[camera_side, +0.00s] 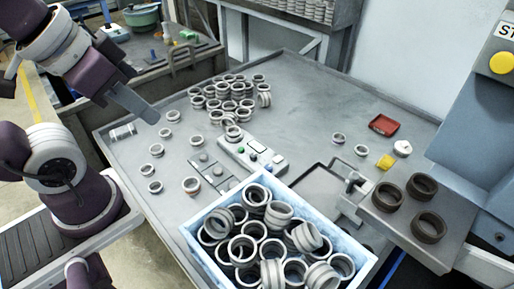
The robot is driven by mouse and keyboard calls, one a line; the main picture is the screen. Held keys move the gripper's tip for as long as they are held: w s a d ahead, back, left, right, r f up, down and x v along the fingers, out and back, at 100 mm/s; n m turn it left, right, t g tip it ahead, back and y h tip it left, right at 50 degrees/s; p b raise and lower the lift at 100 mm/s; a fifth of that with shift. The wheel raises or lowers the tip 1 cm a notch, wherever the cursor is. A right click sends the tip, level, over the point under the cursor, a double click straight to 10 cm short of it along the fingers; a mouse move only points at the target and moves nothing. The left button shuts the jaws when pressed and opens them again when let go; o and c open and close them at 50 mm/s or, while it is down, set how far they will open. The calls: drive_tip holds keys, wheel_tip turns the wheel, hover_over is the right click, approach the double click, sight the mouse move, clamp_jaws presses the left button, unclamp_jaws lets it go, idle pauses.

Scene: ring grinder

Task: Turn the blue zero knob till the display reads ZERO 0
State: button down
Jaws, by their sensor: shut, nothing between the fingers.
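A grey control box (263,165) lies on the metal table near the middle, behind the blue crate. It carries small knobs or buttons, among them a green one (240,150) and a dark one that may be the blue zero knob; they are too small to tell apart surely. No display reading is legible. My gripper (150,115) is at the upper left, shut and empty, its flat grey fingers pointing down and right above the table's left edge. It is well apart from the control box.
A pale blue crate (197,243) full of grey rings stands in front of the box. Several loose rings (191,185) lie on the left, and a cluster (236,88) at the back. A machine (476,130) with dark rings stands right. The table's back middle (310,100) is clear.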

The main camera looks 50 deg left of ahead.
idle(0.4)
drive_tip(key=c, duration=2)
unclamp_jaws()
drive_tip(key=o, duration=0.5)
drive_tip(key=shift+n+g, duration=0.4)
drive_tip(key=shift+n, duration=0.5)
drive_tip(key=w, duration=0.4)
drive_tip(key=shift+w+d+r, duration=0.15)
drive_tip(key=shift+w+r, duration=0.1)
drive_tip(key=shift+r, duration=0.15)
drive_tip(key=shift+o, duration=0.2)
drive_tip(key=n+g, duration=0.4)
drive_tip(key=n, duration=0.8)
hover_over(268, 167)
drive_tip(key=d, duration=0.1)
wheel_tip(268, 167, down, 23)
drive_tip(key=f, duration=0.5)
drive_tip(key=f+n, duration=0.1)
drive_tip(key=f, duration=0.5)
drive_tip(key=a+f+n, duration=0.1)
drive_tip(key=f, duration=0.4)
drive_tip(key=shift+w+f+g, duration=0.1)
drive_tip(key=shift+f+g, duration=0.25)
drive_tip(key=shift+g, duration=0.05)
clamp_jaws()
